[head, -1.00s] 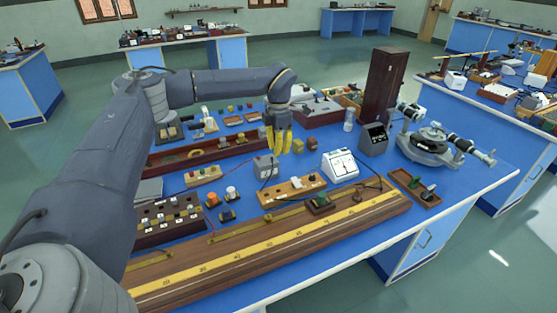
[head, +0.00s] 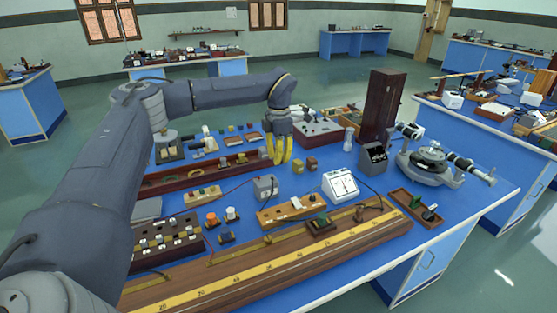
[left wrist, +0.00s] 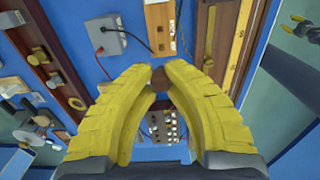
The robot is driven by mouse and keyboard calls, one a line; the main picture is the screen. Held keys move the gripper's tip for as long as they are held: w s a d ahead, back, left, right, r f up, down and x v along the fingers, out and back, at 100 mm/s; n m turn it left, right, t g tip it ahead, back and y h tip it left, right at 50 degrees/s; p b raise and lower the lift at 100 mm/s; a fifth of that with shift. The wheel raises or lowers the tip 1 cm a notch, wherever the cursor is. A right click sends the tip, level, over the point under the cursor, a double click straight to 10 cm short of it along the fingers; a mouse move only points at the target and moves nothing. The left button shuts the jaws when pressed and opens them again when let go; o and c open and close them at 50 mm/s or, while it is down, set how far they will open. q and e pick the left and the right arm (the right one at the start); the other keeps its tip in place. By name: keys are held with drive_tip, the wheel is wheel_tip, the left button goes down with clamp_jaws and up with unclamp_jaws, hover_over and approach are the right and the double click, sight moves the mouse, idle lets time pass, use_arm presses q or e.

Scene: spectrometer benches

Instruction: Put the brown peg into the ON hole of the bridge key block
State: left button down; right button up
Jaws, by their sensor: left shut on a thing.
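My left gripper (head: 281,158) hangs above the far part of the bench. Its yellow fingers are shut on the brown peg (left wrist: 160,76), a small dark brown piece at the fingertips in the left wrist view. Most of the peg is hidden between the fingers. A light wooden block (head: 292,209), which looks like the bridge key block, lies in front and apart from the gripper. It also shows in the left wrist view (left wrist: 159,28); its ON mark cannot be read. What looks like my right gripper (left wrist: 306,28) is at the upper right edge there, small and cut off.
A grey box (head: 266,186) with wires stands behind the wooden block. A white meter (head: 340,186) is to its right. The long metre bridge (head: 270,262) lies in front.

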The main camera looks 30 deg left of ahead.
use_arm(q)
approach(266, 212)
drive_tip(key=s+d+r, duration=0.2)
drive_tip(key=d+r, duration=0.1)
drive_tip(key=d, duration=0.1)
drive_tip(key=f, duration=0.1)
drive_tip(key=s+a+f+n, duration=0.1)
drive_tip(key=f, duration=0.1)
drive_tip(key=f+n, duration=0.1)
drive_tip(key=f, duration=0.1)
drive_tip(key=shift+s+a, duration=0.2)
drive_tip(key=shift+s, duration=0.05)
drive_tip(key=shift+a+f+n, duration=0.2)
drive_tip(key=shift+f+n, duration=0.05)
drive_tip(key=shift+n, duration=0.05)
drive_tip(key=shift+w+a+f+n, duration=0.15)
drive_tip(key=shift+w+f+n, duration=0.2)
drive_tip(key=shift+f, duration=0.5)
drive_tip(key=shift+w+a+f+n, duration=0.2)
drive_tip(key=shift+w+f+n, duration=0.1)
drive_tip(key=shift+f, duration=0.55)
drive_tip(key=shift+w+a+f+n, duration=0.15)
drive_tip(key=shift+w+f+n, duration=0.2)
drive_tip(key=shift+f, duration=0.5)
drive_tip(key=shift+f, duration=0.15)
drive_tip(key=c, duration=1.4)
unclamp_jaws()
